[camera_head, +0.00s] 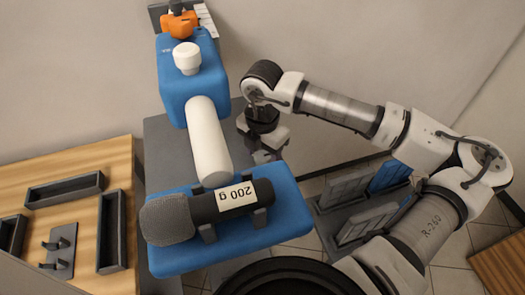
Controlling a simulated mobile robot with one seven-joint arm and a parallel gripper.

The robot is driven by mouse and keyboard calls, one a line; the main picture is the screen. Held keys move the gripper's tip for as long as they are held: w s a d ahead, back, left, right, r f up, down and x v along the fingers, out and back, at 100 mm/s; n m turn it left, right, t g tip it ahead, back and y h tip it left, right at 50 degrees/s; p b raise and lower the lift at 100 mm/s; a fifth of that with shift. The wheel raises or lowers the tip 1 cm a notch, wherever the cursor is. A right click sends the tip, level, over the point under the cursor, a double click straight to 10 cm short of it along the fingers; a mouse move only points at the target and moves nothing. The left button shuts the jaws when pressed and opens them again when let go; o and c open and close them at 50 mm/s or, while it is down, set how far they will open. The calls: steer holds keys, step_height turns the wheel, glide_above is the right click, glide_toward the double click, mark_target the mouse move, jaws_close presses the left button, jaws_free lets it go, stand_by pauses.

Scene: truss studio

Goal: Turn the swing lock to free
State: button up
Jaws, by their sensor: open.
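A blue housing (183,88) stands left of my arm, with a white round knob (187,57) on its top. I cannot tell for sure which part is the swing lock; no lock or free marking can be read. A white tube (209,140) runs from the housing toward a blue tray (165,262). My gripper (270,153) points down just right of the tube and beyond the tray, apart from the knob. It is open, and nothing shows between its fingers. The fingertips are small and partly hidden.
A dark microphone (168,220) labelled 200 g lies in cradles on the tray. An orange part (180,24) sits behind the housing. A wooden table (75,180) with dark trays stands at left. Grey and blue panels (365,222) stand on the floor at right.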

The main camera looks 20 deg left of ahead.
steer(key=c, duration=1)
